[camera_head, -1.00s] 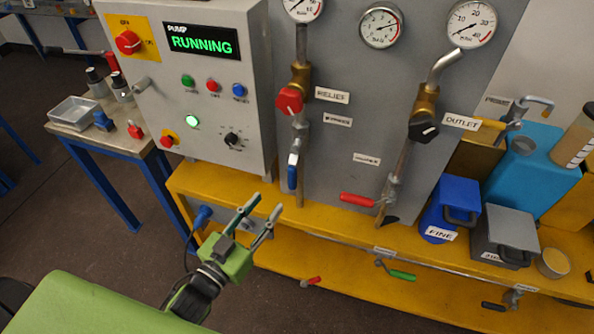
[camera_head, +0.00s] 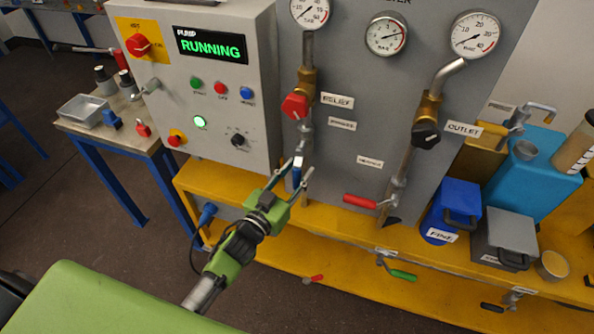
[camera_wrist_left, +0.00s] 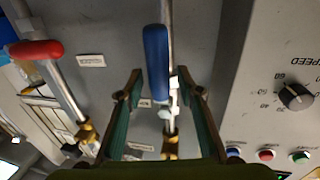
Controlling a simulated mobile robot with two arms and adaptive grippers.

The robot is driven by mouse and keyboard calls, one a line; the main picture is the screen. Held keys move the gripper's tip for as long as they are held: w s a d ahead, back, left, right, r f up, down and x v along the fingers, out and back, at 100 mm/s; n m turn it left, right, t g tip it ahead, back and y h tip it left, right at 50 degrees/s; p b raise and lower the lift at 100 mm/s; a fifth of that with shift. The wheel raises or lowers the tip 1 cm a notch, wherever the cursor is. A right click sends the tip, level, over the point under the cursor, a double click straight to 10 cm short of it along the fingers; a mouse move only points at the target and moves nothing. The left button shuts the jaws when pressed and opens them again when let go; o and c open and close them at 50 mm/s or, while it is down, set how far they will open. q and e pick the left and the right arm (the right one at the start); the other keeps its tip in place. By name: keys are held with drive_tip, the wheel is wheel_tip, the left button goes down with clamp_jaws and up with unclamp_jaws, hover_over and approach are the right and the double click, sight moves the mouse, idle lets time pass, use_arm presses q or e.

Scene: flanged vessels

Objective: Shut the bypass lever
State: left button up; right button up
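The blue lever (camera_head: 297,176) hangs down in line with its vertical pipe, below the red relief knob (camera_head: 295,105). A small blurred label (camera_head: 342,126), which seems to read bypass, is to its upper right. My left gripper (camera_head: 300,167) is open, with its fingers reaching up on both sides of the blue lever. In the left wrist view the blue lever (camera_wrist_left: 156,62) stands between the two spread fingers (camera_wrist_left: 160,74), with a gap to each side. I cannot tell whether either finger touches it. My right gripper is not in view.
The pump control box (camera_head: 215,80) is close on the left. A red-handled lever (camera_head: 360,202) sits on the pipe to the right. The yellow bench edge (camera_head: 235,210) runs below. Blue (camera_head: 452,208) and grey (camera_head: 503,240) containers stand farther right.

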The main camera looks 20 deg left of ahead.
use_arm(q)
clamp_jaws()
drive_tip(key=d+r+n+t+y, duration=0.1)
drive_tip(key=d+r+n, duration=0.2)
drive_tip(key=n, duration=0.7)
drive_tip(key=d+r+n+t+y, duration=0.1)
drive_tip(key=d+r+n+y, duration=0.1)
drive_tip(key=n, duration=0.8)
drive_tip(key=shift+d+r+t+b, duration=0.3)
drive_tip(key=shift+d+r, duration=0.15)
drive_tip(key=shift+r, duration=0.05)
drive_tip(key=shift+s, duration=0.1)
